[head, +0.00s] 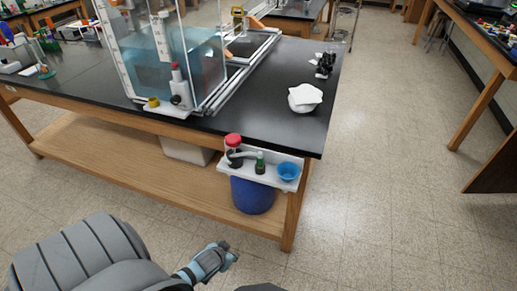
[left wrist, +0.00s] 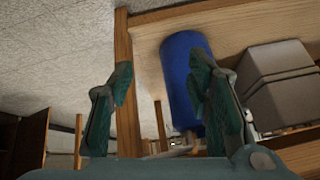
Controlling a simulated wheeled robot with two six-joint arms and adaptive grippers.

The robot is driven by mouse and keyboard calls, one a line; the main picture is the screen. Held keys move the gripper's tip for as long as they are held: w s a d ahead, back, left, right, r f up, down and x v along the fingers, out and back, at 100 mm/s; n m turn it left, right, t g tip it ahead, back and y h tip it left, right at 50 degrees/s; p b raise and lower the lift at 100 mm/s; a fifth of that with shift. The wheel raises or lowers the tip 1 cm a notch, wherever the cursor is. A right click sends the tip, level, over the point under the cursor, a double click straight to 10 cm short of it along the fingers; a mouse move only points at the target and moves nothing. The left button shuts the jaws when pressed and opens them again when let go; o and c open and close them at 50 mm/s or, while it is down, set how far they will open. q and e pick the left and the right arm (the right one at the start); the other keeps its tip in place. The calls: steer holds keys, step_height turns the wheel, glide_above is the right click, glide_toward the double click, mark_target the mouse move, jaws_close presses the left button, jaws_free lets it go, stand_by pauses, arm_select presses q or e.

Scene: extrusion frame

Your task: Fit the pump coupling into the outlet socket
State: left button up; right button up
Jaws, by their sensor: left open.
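I cannot single out the pump coupling or the outlet socket by sight. A clear tank (head: 135,45) with blue liquid stands on the black bench. At its front foot are a yellow ring-like part (head: 153,102) and a red-topped fitting (head: 176,80). My left gripper (head: 230,256) is low in front of the bench, apart from everything. In the left wrist view, its fingers (left wrist: 161,68) are spread and empty. My right gripper is not visible.
A blue drum (head: 252,194) stands under the white shelf, on the bench's wooden lower shelf (head: 125,165). A pale bin (left wrist: 275,85) is beside it. A bench leg (head: 291,220) is at the corner. White and black items lie on the bench's right end.

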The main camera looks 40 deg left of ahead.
arm_select(q)
steer(key=w+a+r+t+p, duration=0.2)
steer(key=w+r, duration=0.5)
steer(key=r, duration=0.6)
steer(key=n+t+y+p, duration=0.2)
steer(key=t, duration=0.1)
glide_toward(259, 160)
steer(key=shift+t+h, duration=0.3)
steer(key=b+x, duration=0.2)
steer(key=x, duration=0.3)
steer(key=b+x, duration=0.2)
steer(key=x, duration=0.3)
steer(key=shift+w+a+f, duration=0.15)
steer(key=shift+a+f, duration=0.15)
steer(key=shift+a, duration=0.05)
steer(key=shift+w+a+f, duration=0.15)
steer(key=shift+w, duration=0.25)
jaws_close()
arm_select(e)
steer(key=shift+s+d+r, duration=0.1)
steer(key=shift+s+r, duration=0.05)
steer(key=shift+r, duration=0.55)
